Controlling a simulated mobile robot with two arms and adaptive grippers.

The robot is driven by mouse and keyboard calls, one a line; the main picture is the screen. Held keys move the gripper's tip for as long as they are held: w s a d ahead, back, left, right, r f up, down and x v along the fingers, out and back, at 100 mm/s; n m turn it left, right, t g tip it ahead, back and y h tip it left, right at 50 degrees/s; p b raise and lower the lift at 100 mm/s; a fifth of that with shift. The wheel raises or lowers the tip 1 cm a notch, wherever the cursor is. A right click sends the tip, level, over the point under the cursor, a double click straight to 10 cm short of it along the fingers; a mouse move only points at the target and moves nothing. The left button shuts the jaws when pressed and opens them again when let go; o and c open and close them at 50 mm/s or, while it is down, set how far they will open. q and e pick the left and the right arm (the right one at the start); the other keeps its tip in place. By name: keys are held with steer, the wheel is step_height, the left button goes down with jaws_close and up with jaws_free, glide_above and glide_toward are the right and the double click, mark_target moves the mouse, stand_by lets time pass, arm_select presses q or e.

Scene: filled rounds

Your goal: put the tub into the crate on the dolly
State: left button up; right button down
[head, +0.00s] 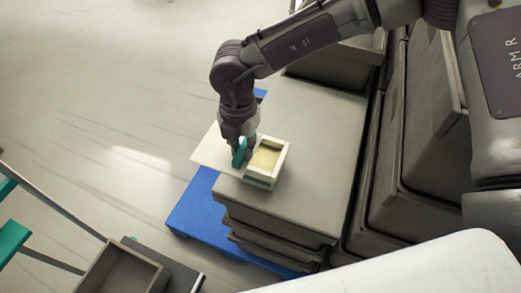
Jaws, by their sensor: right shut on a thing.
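The tub (281,165) is a small cream open box with a yellowish inside, on or just above the grey lid of a crate stack; I cannot tell whether it touches. My right gripper (244,153), with teal fingers, comes down from above and is shut on the tub's left side. A flat white panel (207,153) sits left of the gripper; whether it is part of the tub is unclear. An open grey crate (152,279), partly cut off, is at the bottom left beside grey rails with teal parts, apparently the dolly (63,206). My left gripper is not in view.
The closed crate stack (318,135) stands on a blue base (201,207). More grey crates (415,140) are packed close on the right, and an open one (335,65) is behind. Pale floor (100,110) is clear at the upper left.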

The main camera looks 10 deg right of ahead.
steer(key=shift+s+a+r, duration=0.25)
steer(key=shift+a+r, duration=0.45)
steer(key=shift+r, duration=0.15)
steer(key=shift+s+r+p, duration=0.1)
steer(key=shift+r+p, duration=0.45)
steer(key=shift+r, duration=1.65)
